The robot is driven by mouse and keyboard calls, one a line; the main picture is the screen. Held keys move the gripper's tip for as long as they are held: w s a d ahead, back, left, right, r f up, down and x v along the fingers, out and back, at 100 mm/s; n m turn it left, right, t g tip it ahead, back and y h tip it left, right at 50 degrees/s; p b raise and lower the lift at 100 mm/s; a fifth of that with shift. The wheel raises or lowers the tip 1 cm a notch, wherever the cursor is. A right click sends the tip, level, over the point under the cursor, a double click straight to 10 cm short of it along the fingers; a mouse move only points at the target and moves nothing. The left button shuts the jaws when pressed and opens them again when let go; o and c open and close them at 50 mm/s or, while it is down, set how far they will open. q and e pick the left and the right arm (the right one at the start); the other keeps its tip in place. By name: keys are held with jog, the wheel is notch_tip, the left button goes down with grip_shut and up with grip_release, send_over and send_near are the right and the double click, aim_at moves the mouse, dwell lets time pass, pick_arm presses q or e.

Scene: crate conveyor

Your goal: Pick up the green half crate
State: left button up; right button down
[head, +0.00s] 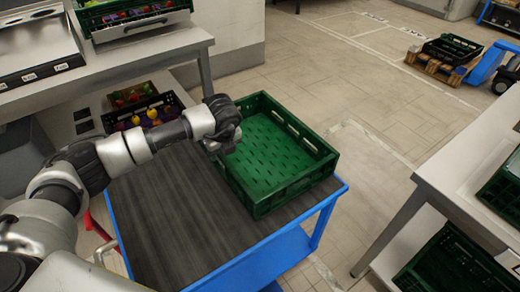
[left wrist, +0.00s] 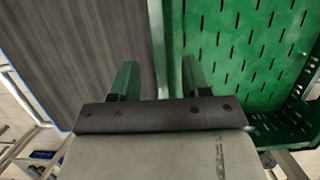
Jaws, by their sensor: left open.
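The green half crate (head: 296,190) is empty and stands upright on the dark top of a blue cart (head: 190,215). It sits toward the right end of the cart top. My left gripper (head: 222,146) is at the crate's left wall. In the left wrist view the gripper (left wrist: 158,78) is open, with one finger over the cart top and one over the inside of the crate (left wrist: 240,45). The crate's wall runs between the two fingers. I cannot tell how far down the fingers reach. My right gripper is not in view.
A counter (head: 120,60) with a crate of packed goods stands at the back left, with fruit crates (head: 140,112) below. A white table (head: 465,160) with green crates is on the right. The floor between is clear.

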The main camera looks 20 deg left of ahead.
aim_at(220, 156)
pick_arm(q)
jog(key=x, duration=0.5)
jog(key=shift+w+a+f, duration=0.1)
jog(key=shift+w+a, duration=0.1)
grip_shut()
